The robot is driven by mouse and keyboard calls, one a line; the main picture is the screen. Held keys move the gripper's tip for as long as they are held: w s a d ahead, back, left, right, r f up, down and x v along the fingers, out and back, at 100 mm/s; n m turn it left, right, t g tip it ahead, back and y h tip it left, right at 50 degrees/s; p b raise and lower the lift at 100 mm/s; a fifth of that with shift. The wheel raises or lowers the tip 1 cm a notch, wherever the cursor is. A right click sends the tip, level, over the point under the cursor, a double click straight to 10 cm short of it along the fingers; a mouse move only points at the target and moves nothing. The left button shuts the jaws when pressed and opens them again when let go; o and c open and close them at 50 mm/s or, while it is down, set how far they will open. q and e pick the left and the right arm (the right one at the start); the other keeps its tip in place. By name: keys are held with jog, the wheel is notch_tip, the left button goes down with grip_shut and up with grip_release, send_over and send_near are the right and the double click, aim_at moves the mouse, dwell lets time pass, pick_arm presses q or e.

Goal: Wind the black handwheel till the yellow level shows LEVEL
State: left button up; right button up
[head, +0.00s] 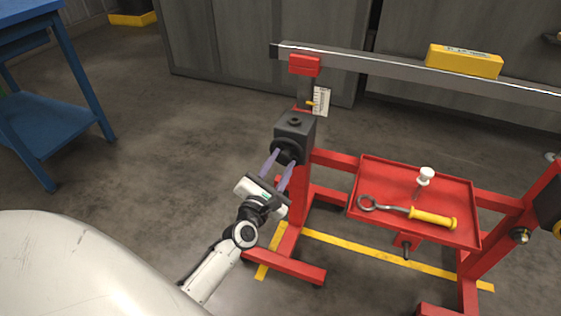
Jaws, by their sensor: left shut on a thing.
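The black handwheel (286,152) sits on the front of a dark gearbox (296,128) on the left post of the red stand. My left gripper (279,160) has its two purple fingers at the handwheel, one on each side, and is shut on it. The fingers and the gearbox hide part of the wheel. The yellow level (463,61) lies on the grey beam (380,66) towards its right part; its reading is too small to make out. A white scale (321,101) with a yellow pointer is on the left post below the beam. My right gripper is not in view.
A red tray (360,185) between the posts holds a yellow-handled ring tool (432,217) and a white-topped pin (426,175). A blue table (60,130) stands at the left. Grey cabinets (250,45) are behind. The floor left of the stand is clear.

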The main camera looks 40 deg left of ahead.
pick_arm(q)
jog(key=m+p, duration=0.1)
jog(key=m, duration=0.3)
jog(key=shift+m, duration=0.3)
jog(key=m+p, duration=0.1)
jog(key=m, duration=0.1)
jog(key=shift+m, duration=0.4)
jog(key=m+p, duration=0.1)
jog(key=m, duration=0.1)
jog(key=shift+m, duration=0.4)
jog(key=m+p, duration=0.1)
jog(key=m, duration=0.2)
jog(key=shift+f+m+p, duration=0.1)
jog(key=shift+m+p, duration=0.2)
jog(key=shift+f+m+p, duration=0.1)
jog(key=shift+m+p, duration=0.25)
jog(key=shift+m, duration=0.85)
jog(key=shift+m+p, duration=0.35)
jog(key=shift+m, duration=0.75)
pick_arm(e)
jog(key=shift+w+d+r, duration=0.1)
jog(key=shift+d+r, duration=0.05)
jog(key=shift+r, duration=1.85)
pick_arm(q)
jog(key=o, duration=1)
